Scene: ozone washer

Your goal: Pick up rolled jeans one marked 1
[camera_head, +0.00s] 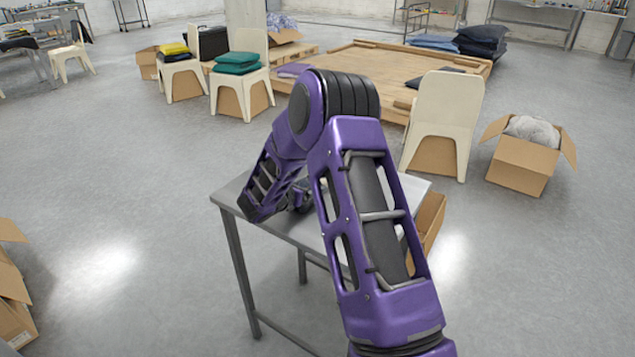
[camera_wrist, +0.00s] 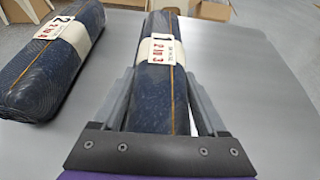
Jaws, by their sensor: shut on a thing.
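The rolled jeans marked 1 (camera_wrist: 158,95) are a dark blue denim roll with an orange seam line and a white paper band bearing a printed tag. They run lengthwise between the fingers of my gripper (camera_wrist: 162,82), which is shut on them with one finger along each side. A second dark blue roll, with a tag showing a large 2 (camera_wrist: 55,65), lies to the left, apart from my gripper. In the head view my purple arm hides the rolls and most of the gripper. I cannot tell whether the held roll touches the table.
The grey metal table (camera_head: 232,190) is under my arm; its surface right of the held roll is bare. A white chair (camera_head: 445,105) and an open cardboard box (camera_head: 522,165) stand behind it to the right. A wooden platform (camera_head: 375,65) lies farther back. Floor at left is mostly clear.

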